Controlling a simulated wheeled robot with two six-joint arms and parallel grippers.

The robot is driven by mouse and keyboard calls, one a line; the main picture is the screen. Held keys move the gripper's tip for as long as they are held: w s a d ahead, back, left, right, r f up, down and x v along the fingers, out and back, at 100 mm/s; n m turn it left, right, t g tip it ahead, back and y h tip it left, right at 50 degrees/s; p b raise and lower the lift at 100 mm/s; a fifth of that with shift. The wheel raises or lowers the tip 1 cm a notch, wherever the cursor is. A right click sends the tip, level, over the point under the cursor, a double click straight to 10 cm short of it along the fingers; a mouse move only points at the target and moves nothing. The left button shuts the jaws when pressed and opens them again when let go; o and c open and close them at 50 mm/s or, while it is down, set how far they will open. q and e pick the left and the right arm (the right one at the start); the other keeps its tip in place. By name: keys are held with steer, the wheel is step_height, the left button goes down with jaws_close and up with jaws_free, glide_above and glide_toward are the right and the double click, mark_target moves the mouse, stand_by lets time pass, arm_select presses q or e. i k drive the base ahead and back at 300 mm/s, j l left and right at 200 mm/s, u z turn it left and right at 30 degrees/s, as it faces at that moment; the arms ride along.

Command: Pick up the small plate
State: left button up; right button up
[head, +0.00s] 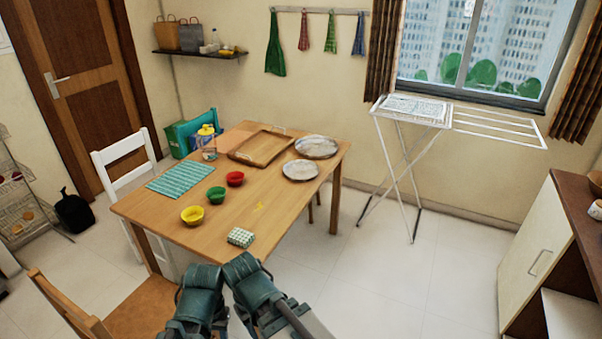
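Two round whitish plates lie flat at the right end of the wooden table (229,226) in the head view. The small plate (300,170) is the nearer one, close to the table's right edge. The large plate (316,146) is just behind it. Parts of my two arms show at the bottom centre, in front of the table's near edge and well apart from both plates. No gripper fingers can be made out on either arm.
A wooden tray (261,147) lies left of the plates. Red (235,178), green (216,195) and yellow (193,215) bowls, a striped mat (180,178) and a small checked block (241,237) are also on the table. A drying rack (412,112) stands right, beyond open floor.

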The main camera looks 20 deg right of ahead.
mark_target(298, 171)
steer(key=i+l+z, duration=0.2)
steer(key=i+l, duration=0.2)
steer(key=i+l+z, duration=0.2)
steer(key=i+l, duration=0.15)
steer(key=i+l+z, duration=0.2)
steer(key=i, duration=0.25)
steer(key=i+l+z, duration=0.25)
steer(key=i, duration=0.2)
